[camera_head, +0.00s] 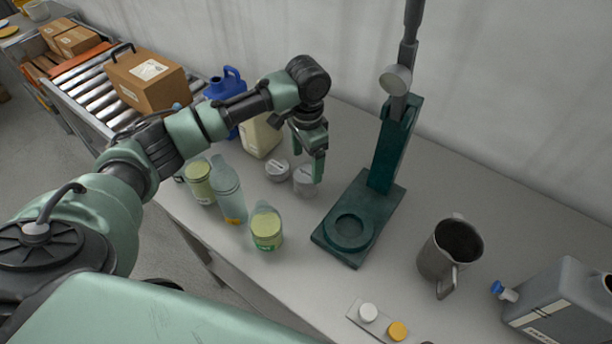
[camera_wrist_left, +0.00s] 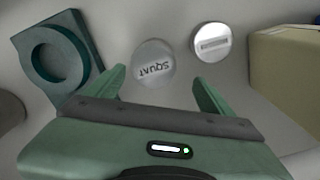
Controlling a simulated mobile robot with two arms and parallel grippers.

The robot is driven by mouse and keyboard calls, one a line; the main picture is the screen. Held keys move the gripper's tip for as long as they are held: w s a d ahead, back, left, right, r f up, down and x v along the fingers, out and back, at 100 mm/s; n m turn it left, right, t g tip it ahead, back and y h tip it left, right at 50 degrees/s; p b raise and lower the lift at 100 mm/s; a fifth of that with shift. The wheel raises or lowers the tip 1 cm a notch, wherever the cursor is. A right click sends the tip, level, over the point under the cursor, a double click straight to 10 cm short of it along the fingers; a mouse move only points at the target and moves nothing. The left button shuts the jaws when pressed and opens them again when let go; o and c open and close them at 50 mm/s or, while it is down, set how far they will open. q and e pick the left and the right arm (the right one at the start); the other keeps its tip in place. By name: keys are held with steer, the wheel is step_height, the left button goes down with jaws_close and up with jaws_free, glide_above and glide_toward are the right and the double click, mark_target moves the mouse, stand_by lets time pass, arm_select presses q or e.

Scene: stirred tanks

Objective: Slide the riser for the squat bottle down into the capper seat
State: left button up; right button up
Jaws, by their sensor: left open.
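The riser, a light grey disc marked SQUAT (camera_wrist_left: 153,62), stands on the table; in the head view (camera_head: 304,184) it is partly hidden by my left gripper. My left gripper (camera_head: 308,168) is open above the riser, pointing down. In the left wrist view the riser shows between its fingers (camera_wrist_left: 158,76), with no visible grip on it. The capper (camera_head: 382,150) is a dark green stand with a round, empty seat (camera_head: 350,228), right of the gripper in the head view; the seat also shows at the left of the wrist view (camera_wrist_left: 57,62). My right gripper is not in view.
A second grey disc (camera_head: 277,170) stands close beside the riser, near a cream container (camera_head: 260,136). Several bottles, including a squat one (camera_head: 266,229), stand at the front left. A metal jug (camera_head: 450,255) and grey canister (camera_head: 565,305) are at right. Bare table lies between riser and capper.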

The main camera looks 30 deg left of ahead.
mark_target(305, 174)
arm_select(q)
steer(key=shift+s+d+f+p, duration=0.15)
steer(key=shift+s+f+p, duration=0.2)
steer(key=shift+f, duration=0.2)
steer(key=shift+s+d+f+p, duration=0.15)
steer(key=shift+s+f+p, duration=0.15)
steer(key=shift+f, duration=0.25)
step_height(305, 174, down, 3)
steer(key=shift+s+a+r+p, duration=0.1)
steer(key=shift+a+p, duration=0.05)
steer(key=shift+p, duration=0.25)
steer(key=shift+f, duration=0.9)
steer(key=shift+c, duration=0.6)
steer(key=c, duration=1.5)
steer(key=shift+c, duration=0.9)
steer(key=shift+r, duration=0.1)
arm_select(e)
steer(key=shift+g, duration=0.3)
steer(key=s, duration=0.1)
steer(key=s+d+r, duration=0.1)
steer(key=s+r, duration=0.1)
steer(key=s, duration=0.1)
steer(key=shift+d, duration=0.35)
